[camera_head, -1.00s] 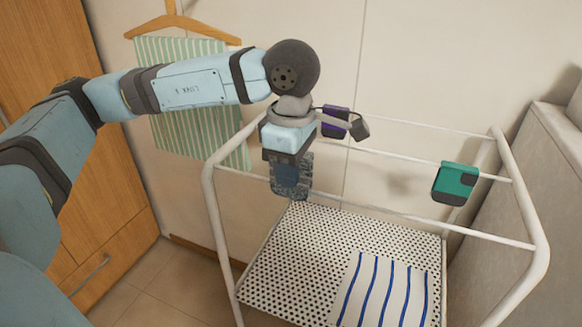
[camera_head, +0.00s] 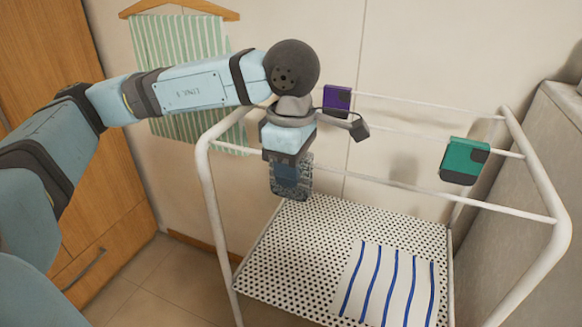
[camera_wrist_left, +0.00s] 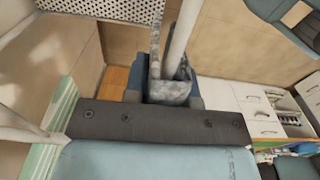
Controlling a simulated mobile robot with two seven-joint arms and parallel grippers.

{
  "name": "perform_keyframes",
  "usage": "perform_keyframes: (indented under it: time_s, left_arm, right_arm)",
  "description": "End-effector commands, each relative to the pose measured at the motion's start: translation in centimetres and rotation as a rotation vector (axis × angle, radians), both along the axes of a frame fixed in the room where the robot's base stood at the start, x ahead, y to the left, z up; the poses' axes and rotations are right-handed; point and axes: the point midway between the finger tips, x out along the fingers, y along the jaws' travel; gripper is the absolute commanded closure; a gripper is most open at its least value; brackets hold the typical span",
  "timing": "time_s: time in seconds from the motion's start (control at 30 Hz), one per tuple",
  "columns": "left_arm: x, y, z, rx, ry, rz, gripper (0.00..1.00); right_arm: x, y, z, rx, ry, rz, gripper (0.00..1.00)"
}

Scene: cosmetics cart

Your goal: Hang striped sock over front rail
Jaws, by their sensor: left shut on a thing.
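My left gripper (camera_head: 290,176) points down at the cart's front rail (camera_head: 430,194), toward its left end. It is shut on a grey, speckled cloth-like thing (camera_head: 306,172), which shows beside the fingers at rail height. I see no clear stripes on it and cannot tell whether it lies over the rail. In the left wrist view the grey thing (camera_wrist_left: 168,90) shows at the fingers, close to a white bar (camera_wrist_left: 183,35). A white cloth with blue stripes (camera_head: 408,290) lies flat on the lower shelf. My right gripper is not in view.
The perforated shelf (camera_head: 300,235) is inside the white-framed cart. A purple boxy thing (camera_head: 337,98) and a green one (camera_head: 465,160) sit at the rails. A green-striped cloth (camera_head: 178,45) hangs from a wooden hanger (camera_head: 180,7) at the wall. A grey block (camera_head: 545,170) stands right of the cart.

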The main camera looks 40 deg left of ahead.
Motion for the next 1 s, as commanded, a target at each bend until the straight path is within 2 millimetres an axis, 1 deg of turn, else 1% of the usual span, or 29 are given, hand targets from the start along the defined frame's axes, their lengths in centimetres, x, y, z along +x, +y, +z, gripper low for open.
perform_keyframes:
  time_s: [0.2, 0.4, 0.43, 0.53, 0.57, 0.87, 0.97, 1.0]
  left_arm:
    - [0.0, 0.0, -0.3, 0.0, 0.0, 0.0, 0.99]
    - [0.0, 0.0, -0.2, 0.0, 0.0, 0.0, 0.99]
    - [0.0, 0.0, -0.2, 0.0, 0.0, 0.0, 0.71]
    - [0.0, 0.0, -0.2, 0.0, 0.0, 0.0, 0.48]
    - [0.0, 0.0, -0.2, 0.0, 0.0, 0.0, 0.46]
    - [0.0, 0.0, 0.0, -0.001, -0.001, 0.0, 0.46]
    - [0.1, -0.1, 1.0, -0.001, -0.002, 0.0, 0.46]
    - [0.1, -0.1, 1.6, -0.002, -0.004, 0.0, 0.46]
  right_arm:
    - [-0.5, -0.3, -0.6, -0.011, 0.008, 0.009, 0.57]
    - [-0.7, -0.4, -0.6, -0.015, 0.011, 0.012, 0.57]
    - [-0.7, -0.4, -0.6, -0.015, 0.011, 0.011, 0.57]
    - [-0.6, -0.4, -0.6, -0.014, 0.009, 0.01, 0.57]
    - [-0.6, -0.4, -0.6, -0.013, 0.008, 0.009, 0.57]
    - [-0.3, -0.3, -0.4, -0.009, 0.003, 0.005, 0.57]
    - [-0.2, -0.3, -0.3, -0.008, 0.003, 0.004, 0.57]
    - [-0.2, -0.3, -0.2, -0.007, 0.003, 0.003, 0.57]
